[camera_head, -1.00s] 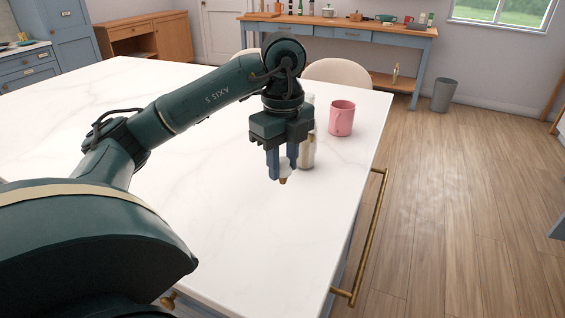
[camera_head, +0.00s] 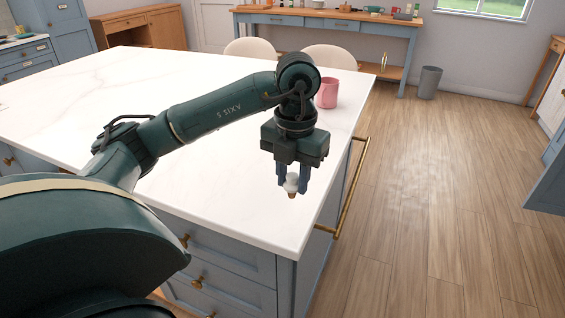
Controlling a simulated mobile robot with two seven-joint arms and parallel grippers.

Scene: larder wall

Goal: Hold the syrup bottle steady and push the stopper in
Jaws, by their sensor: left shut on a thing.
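My left gripper (camera_head: 293,176) points down over the near right corner of the white table. It is shut on a small stopper (camera_head: 291,187) with a whitish top and a brown, cork-like lower end. The stopper hangs upright between the fingertips. The syrup bottle cannot be made out now; the gripper and arm cover the part of the table behind them. My right gripper is not in view.
A pink mug (camera_head: 327,93) stands on the white table (camera_head: 200,85) just behind my left wrist. A brass rail (camera_head: 352,190) runs along the table's right side. Two pale chairs stand at the far edge.

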